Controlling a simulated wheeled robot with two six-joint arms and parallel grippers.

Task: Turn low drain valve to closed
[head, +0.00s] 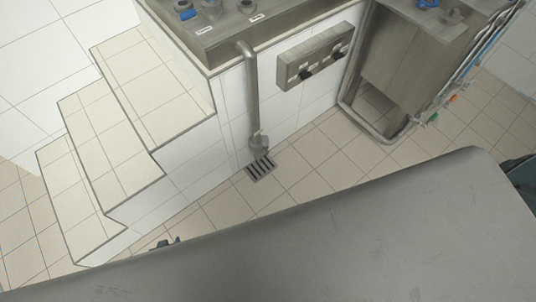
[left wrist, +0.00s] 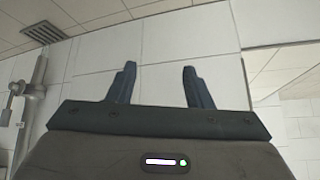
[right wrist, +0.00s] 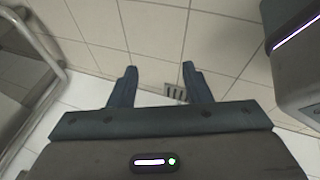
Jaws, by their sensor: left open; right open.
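The low drain valve (head: 258,143) appears to be the grey fitting at the bottom of a steel drain pipe (head: 252,90), just above a floor grate. The pipe also shows at the left edge of the left wrist view (left wrist: 29,110), with a fitting (left wrist: 18,88) on it. Its handle position is too small to tell. My left gripper (left wrist: 158,74) is open and empty in front of white wall tiles; only its dark tip (head: 165,243) shows in the head view, apart from the valve. My right gripper (right wrist: 159,74) is open and empty above the tiled floor.
The floor grate (head: 261,168) lies under the pipe. White tiled steps (head: 120,110) rise at the left. A metal-framed unit (head: 400,60) stands at the right. Tiled floor between is clear.

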